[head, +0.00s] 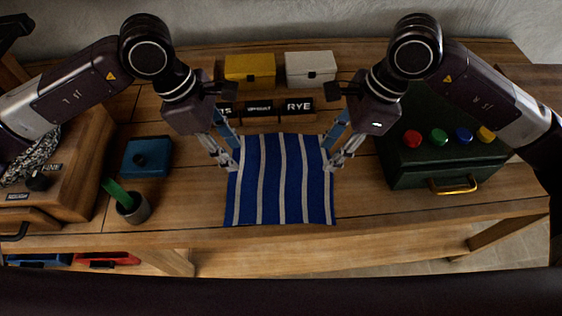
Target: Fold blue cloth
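A blue cloth (283,190) with pale stripes lies spread out flat on the wooden table, its near edge close to the table's front edge. My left gripper (232,166) is at the cloth's left edge, a little above its middle. My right gripper (333,164) is at the cloth's right edge at about the same height. The fingers of both overlap the cloth's side edges in the picture. I cannot tell whether either one grips the fabric or only hovers over it. The cloth's far corners are partly hidden by the grippers.
A yellow box (250,70), a white box (310,68) and dark lettered blocks (259,108) stand behind the cloth. At right is a green box (445,160) with coloured knobs.

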